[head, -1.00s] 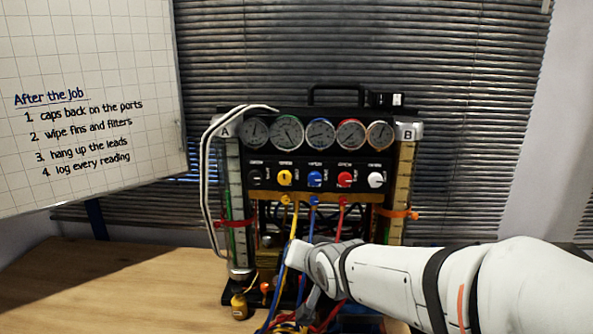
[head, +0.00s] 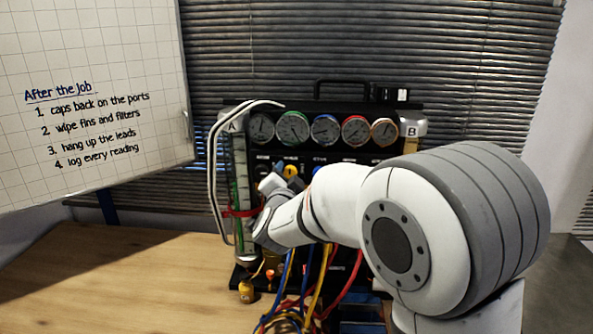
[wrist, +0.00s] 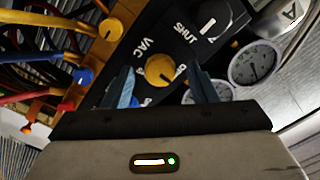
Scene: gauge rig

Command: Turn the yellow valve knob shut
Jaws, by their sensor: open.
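The yellow valve knob (wrist: 160,70) is round, on the black panel of the gauge rig, with VAC and SHUT lettering beside it in the wrist view. My gripper (wrist: 160,80) is open, with one blue-grey finger on each side of the knob. A gap shows between the knob and each finger, and I see no contact. In the head view the yellow knob (head: 290,171) shows just right of my gripper (head: 270,183), partly covered by my wrist.
Gauges (head: 293,127) line the top of the rig. A brass block with a yellow fitting (wrist: 110,28) and several coloured hoses (head: 320,280) lie close to the knob. A black knob (wrist: 214,18) is beside it. The wooden table (head: 120,280) is clear at left.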

